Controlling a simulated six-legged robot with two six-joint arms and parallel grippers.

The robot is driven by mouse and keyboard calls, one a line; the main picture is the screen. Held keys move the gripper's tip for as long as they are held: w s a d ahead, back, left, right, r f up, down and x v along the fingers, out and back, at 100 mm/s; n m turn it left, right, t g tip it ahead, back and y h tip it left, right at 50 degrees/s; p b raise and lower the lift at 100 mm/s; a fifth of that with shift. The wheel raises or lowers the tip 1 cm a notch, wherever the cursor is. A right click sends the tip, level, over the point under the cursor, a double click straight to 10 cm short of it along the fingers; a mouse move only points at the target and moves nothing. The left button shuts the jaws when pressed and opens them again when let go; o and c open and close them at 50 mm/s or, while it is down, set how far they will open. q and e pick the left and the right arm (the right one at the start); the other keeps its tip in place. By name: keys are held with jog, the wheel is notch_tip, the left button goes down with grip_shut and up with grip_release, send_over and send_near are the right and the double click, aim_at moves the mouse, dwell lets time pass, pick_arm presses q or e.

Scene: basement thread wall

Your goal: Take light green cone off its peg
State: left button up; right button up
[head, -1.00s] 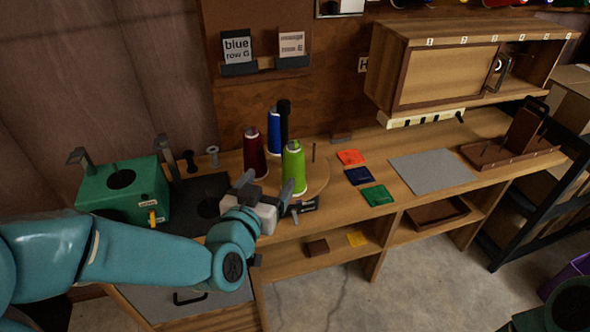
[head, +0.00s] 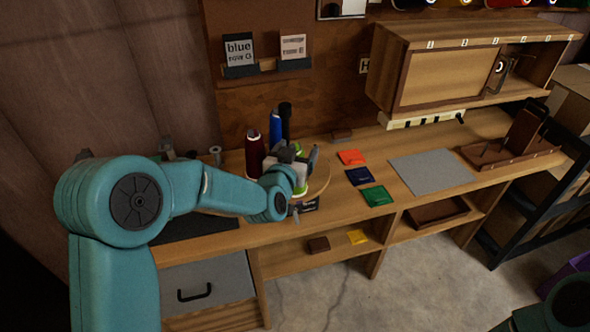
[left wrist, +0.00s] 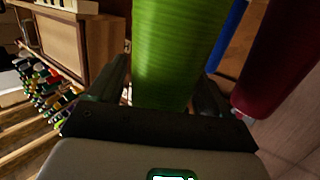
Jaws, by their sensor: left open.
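The light green cone (left wrist: 175,60) stands between the two fingers of my left gripper (left wrist: 160,95) in the left wrist view. The fingers are open, one on each side of it, and I cannot tell whether either touches it. In the head view my left gripper (head: 297,165) hides most of the cone, and only its lower part (head: 300,188) shows. The cone is on the round wooden turntable (head: 322,180). Its peg is hidden. My right gripper is not clearly in view; only a dark part shows at the lower right.
A dark red cone (head: 254,152) and a blue cone (head: 275,130) stand close behind and left of the gripper. Orange (head: 351,157), navy (head: 360,176) and green (head: 377,195) squares lie to the right. A grey mat (head: 432,171) lies flat and clear beyond them.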

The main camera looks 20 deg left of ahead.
pick_arm(q)
jog(key=shift+s+r, duration=0.15)
jog(key=c, duration=1.5)
jog(key=shift+o, duration=0.2)
jog(key=shift+r, duration=0.45)
notch_tip(320, 180, up, 19)
jog(key=p, duration=0.4)
